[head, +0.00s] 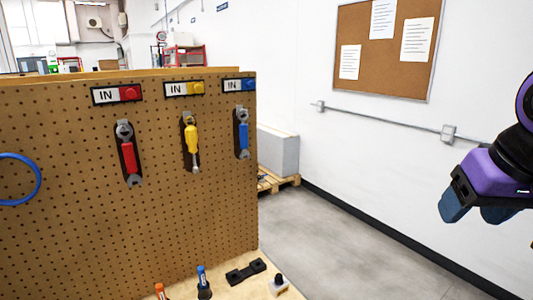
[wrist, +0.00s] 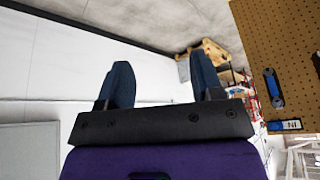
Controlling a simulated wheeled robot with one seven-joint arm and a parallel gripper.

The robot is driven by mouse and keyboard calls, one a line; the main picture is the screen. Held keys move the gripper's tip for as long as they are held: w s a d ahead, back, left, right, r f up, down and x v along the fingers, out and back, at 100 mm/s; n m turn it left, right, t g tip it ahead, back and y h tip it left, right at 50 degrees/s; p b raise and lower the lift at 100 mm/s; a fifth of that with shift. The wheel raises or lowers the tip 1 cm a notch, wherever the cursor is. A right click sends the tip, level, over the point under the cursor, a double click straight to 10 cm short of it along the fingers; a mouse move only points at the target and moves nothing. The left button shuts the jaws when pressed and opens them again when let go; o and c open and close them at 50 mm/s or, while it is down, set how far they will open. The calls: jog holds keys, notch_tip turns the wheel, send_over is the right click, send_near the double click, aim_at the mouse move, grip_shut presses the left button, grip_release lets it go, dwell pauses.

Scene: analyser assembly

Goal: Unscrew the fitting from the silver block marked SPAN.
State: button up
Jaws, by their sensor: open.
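My gripper (head: 475,211) is at the right of the head view, in the air in front of the white wall and well away from the bench. In the wrist view my gripper (wrist: 162,72) shows two blue fingers spread apart with nothing between them. I see no silver block marked SPAN and no fitting on one in either view. A small pale piece with a black knob (head: 279,286) stands at the bench's front right corner; I can read no marking on it.
A pegboard (head: 75,225) holds a red wrench (head: 128,158), a yellow-handled tool (head: 191,140) and a blue wrench (head: 243,135) under IN labels. A black bracket (head: 246,271) and coloured handles sit on the bench. A pallet (head: 275,181) stands behind. The floor right of the bench is clear.

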jog(key=shift+s+d+r+n, duration=0.15)
jog(key=shift+s+d, duration=0.05)
jog(key=shift+s, duration=0.35)
jog(key=shift+s+d+r+n, duration=0.15)
jog(key=shift+s+d+n, duration=0.05)
jog(key=shift+s, duration=0.35)
jog(key=shift+s+d+r+n, duration=0.15)
jog(key=shift+s+d, duration=0.05)
jog(key=shift+s, duration=0.35)
jog(key=shift+w, duration=0.1)
jog(key=w+a+f+n+g, duration=0.1)
jog(key=w+a+f, duration=0.45)
jog(key=w, duration=0.25)
jog(key=w+a+f+g, duration=0.1)
jog(key=w+a+f, duration=0.4)
jog(key=w+f, duration=0.3)
jog(key=a+f+g, duration=0.1)
jog(key=a+f, duration=0.3)
jog(key=f, duration=0.4)
jog(key=w+a+f+n+g, duration=0.1)
jog(key=a+f, duration=0.4)
jog(key=f, duration=0.3)
jog(key=w+a+f, duration=0.1)
jog(key=a+f, duration=0.4)
jog(key=f, duration=0.3)
jog(key=shift+w+a+g, duration=0.15)
jog(key=shift+w+g, duration=0.05)
jog(key=shift+g, duration=0.2)
notch_tip(320, 180, down, 10)
jog(key=shift+f, duration=0.1)
